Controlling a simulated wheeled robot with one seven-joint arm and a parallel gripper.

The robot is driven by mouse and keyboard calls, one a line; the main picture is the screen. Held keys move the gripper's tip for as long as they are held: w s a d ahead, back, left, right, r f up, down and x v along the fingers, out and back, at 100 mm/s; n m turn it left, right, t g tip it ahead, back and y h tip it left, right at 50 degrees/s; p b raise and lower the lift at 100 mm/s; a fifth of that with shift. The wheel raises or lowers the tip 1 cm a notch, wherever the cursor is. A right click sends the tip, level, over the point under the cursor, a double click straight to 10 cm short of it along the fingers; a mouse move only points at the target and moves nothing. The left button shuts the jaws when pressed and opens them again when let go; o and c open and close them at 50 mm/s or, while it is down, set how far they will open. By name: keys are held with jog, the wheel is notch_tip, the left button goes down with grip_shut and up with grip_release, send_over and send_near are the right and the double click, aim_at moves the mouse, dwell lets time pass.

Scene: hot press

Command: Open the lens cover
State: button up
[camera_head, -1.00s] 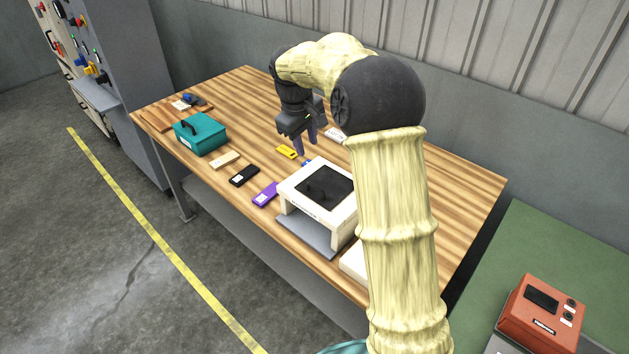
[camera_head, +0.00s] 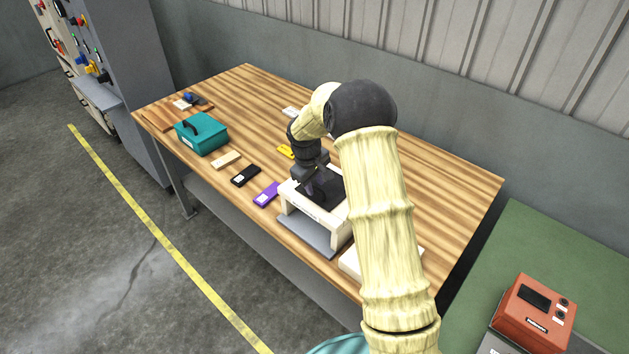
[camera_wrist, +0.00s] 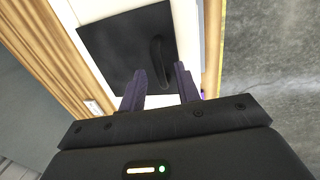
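The lens cover is a black square panel (camera_head: 330,198) set in the top of a white box-shaped device (camera_head: 303,209). In the wrist view the black panel (camera_wrist: 110,45) carries a dark curved handle (camera_wrist: 160,60). My gripper (camera_head: 316,193) is low over the panel in the head view, which partly hides the panel and handle.
A purple case (camera_head: 267,194), a black case (camera_head: 245,175), a beige block (camera_head: 226,160) and a teal box (camera_head: 202,134) stand left of the device. A yellow item (camera_head: 286,151) lies behind. A white box (camera_head: 352,263) is to the right. The table's back right is clear.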

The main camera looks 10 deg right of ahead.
jog(key=shift+f, duration=0.15)
grip_shut()
